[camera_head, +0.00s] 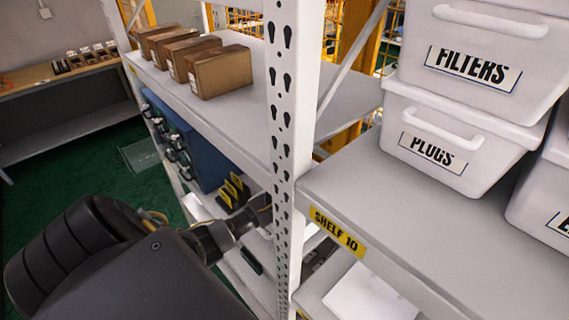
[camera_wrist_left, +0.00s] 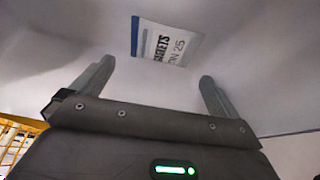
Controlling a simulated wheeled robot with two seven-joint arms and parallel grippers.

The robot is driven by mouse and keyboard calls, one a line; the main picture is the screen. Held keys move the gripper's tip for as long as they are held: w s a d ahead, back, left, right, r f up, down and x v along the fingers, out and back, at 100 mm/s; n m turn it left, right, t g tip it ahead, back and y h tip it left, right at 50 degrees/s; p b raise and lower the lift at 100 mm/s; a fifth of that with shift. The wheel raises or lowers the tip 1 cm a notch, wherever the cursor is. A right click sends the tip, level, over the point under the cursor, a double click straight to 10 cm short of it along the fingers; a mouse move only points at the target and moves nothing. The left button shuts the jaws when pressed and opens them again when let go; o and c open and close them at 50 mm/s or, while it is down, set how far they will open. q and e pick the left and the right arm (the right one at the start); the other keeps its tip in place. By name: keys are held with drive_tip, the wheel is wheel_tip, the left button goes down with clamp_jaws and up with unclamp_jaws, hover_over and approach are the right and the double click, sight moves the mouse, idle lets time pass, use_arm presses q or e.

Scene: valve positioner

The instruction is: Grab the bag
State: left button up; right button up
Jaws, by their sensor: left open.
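In the left wrist view, a small white rectangle printed "GASKETS DN 25" (camera_wrist_left: 166,42), with a blue strip on its left side, shows ahead of the fingers against a pale grey surface. I cannot tell whether it is the bag itself or a label on a larger bag. My left gripper (camera_wrist_left: 157,72) is open, its two fingers apart on either side of the print with nothing visibly clamped. In the head view my left arm reaches into the lower shelf level, and its fingers are hidden behind the white upright. My right gripper is in neither view.
A perforated white upright (camera_head: 290,130) stands close to my left wrist. The upper shelf (camera_head: 190,85) carries several brown boxes (camera_head: 219,72). On the right, white bins labelled FILTERS (camera_head: 480,50) and PLUGS (camera_head: 445,140) stand on SHELF 10 (camera_head: 400,220). A white item (camera_head: 365,297) lies below it.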

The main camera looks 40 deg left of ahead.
use_arm(q)
drive_tip(key=x, duration=0.3)
drive_tip(key=shift+f, duration=0.2)
drive_tip(key=c, duration=1.1)
drive_tip(key=shift+o, duration=0.2)
